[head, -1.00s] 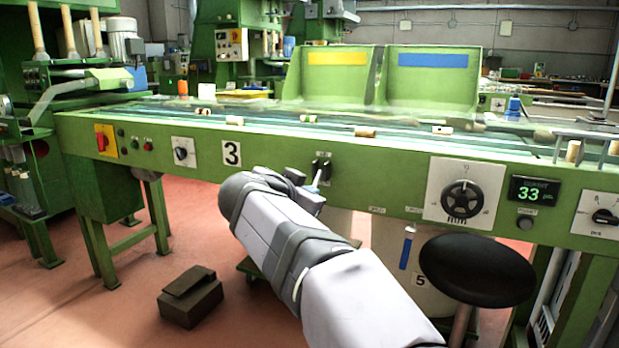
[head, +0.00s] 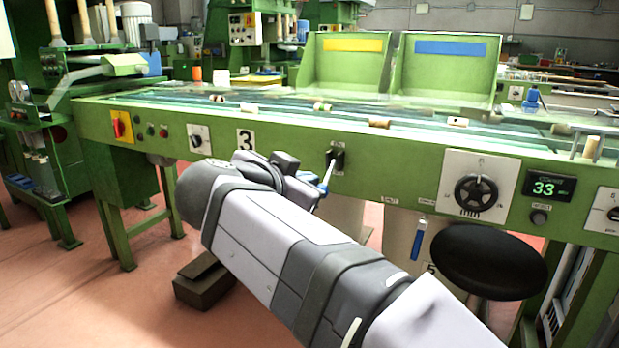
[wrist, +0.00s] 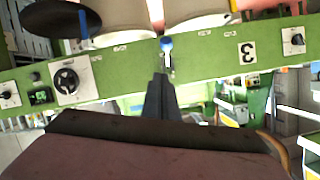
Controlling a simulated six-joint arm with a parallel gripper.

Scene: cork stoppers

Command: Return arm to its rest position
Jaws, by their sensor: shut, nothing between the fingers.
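My arm reaches up from the lower right of the head view toward the front of the green machine (head: 480,158). My gripper (wrist: 160,82) shows in the wrist view as two dark fingers closed together, with nothing between them. In the head view its fingertips are hard to make out behind the wrist. A small lever (head: 329,172) with a pale stem stands out from the panel close to my wrist. In the wrist view, which is upside down, a blue-ended lever (wrist: 167,44) appears just beyond the fingertips; I cannot tell whether they touch.
Several corks, one of them here (head: 379,123), lie on the machine's belt. Green bins with a yellow label (head: 352,45) and a blue label (head: 450,48) stand behind. A black stool (head: 488,262) is right of my arm. A brown block (head: 203,285) lies on the floor.

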